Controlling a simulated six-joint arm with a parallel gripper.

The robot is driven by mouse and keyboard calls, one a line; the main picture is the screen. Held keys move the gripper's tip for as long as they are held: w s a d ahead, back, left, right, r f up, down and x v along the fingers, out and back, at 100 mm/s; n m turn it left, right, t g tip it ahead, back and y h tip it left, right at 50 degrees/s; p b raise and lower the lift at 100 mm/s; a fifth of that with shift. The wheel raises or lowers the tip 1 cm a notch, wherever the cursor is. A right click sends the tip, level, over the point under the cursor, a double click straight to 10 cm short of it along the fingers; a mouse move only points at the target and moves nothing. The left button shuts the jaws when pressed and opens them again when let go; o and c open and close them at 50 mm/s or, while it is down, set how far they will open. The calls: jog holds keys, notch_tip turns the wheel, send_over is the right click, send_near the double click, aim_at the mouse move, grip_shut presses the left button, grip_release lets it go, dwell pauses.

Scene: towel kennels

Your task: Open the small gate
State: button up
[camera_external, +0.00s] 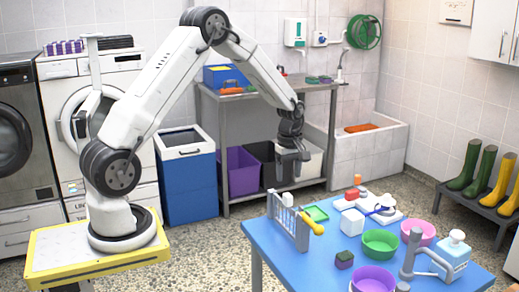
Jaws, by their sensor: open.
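The small gate (288,222) is a grey barred panel standing upright at the left back part of the blue table (310,270).
The air above the gate is free.

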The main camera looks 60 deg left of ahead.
aim_at(288, 195)
jog(key=shift+f, duration=3.85)
grip_shut()
